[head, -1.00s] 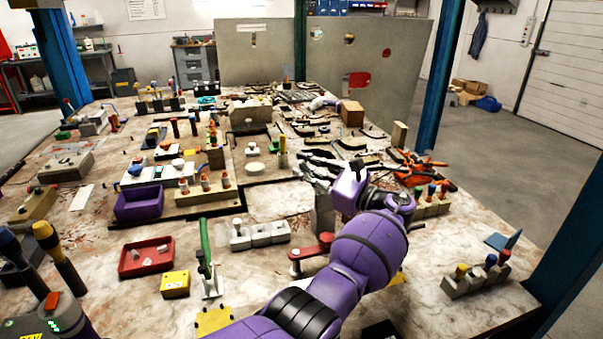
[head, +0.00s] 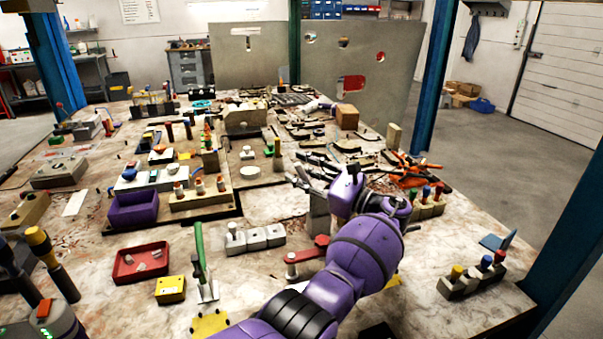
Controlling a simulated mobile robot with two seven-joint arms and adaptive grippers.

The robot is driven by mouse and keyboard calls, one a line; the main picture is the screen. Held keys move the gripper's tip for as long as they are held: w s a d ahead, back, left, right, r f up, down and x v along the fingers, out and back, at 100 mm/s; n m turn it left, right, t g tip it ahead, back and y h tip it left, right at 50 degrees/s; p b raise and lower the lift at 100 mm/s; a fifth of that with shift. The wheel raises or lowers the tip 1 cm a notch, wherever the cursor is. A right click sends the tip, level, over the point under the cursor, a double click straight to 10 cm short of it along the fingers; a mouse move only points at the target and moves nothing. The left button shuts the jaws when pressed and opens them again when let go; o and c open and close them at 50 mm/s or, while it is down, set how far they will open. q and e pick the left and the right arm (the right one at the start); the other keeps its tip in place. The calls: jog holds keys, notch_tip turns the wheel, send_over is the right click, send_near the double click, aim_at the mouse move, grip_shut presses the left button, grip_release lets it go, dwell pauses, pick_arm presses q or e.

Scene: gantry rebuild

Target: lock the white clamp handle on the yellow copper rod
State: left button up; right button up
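My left gripper (head: 299,178) reaches over the middle of the table on a purple arm from the bottom of the head view. Its dark fingers point left, look apart and show nothing held. Left of it, a small upright fixture with a yellowish and green part (head: 274,147) stands behind a white round piece (head: 250,171). They are too small to tell which is the yellow rod or the white handle, or whether a clamp is locked. The gripper appears apart from them. My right gripper is not in view.
A green-handled upright clamp (head: 203,262), a red tray (head: 140,262), a yellow box (head: 170,290) and white blocks (head: 255,238) stand nearer. A red-handled piece (head: 306,256) lies beside my arm. Orange tools (head: 408,172) lie right. Bare tabletop (head: 400,305) shows at the front right.

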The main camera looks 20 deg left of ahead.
pick_arm(q)
jog(key=v, duration=1.2)
jog(key=shift+r, duration=0.1)
jog(key=shift+c, duration=0.2)
